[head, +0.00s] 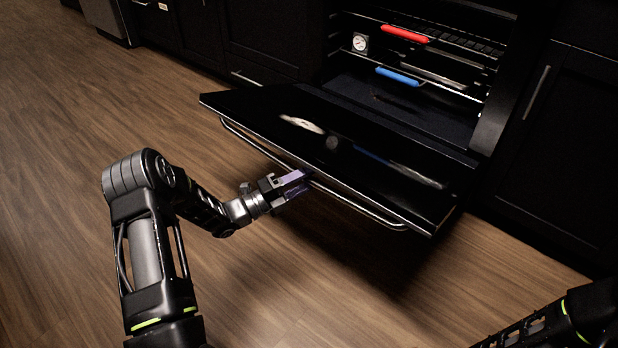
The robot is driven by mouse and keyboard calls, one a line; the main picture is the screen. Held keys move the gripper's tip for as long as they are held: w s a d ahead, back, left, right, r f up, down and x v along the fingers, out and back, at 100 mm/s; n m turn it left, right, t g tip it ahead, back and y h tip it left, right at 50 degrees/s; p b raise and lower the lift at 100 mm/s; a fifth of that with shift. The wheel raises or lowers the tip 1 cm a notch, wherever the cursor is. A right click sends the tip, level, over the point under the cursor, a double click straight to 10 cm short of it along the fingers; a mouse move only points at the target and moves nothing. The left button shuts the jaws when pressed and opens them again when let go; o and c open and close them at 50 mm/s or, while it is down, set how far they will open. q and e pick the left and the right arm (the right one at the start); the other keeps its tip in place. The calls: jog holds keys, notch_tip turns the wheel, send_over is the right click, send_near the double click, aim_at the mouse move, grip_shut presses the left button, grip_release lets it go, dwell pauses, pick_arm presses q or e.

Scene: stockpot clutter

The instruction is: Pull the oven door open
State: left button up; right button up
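The black oven door (270,105) is folded down, close to level, with the oven cavity (400,108) showing behind it. A thin metal handle bar (360,208) runs along the door's outer front edge. My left gripper (304,180) is at the middle of this bar. Its two purple-lit fingers look apart, one above the other, with the bar at their tips; whether they touch it is unclear. My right arm shows only at the lower right corner, and its gripper is out of view.
Inside the oven are wire racks (470,42), a red-handled item (405,34), a blue-handled item (398,76) and a round-dial gauge (360,43). The door's glossy face has reflections. Dark cabinets (565,150) flank the oven. The wooden floor (60,180) is clear on the left.

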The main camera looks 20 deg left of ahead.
pick_arm(q)
jog(key=shift+s+a, duration=0.1)
jog(key=shift+a, duration=0.05)
jog(key=p+v, duration=0.2)
jog(key=v, duration=0.5)
jog(key=shift+s, duration=0.2)
jog(key=shift+a+f, duration=0.1)
jog(key=shift+a, duration=0.05)
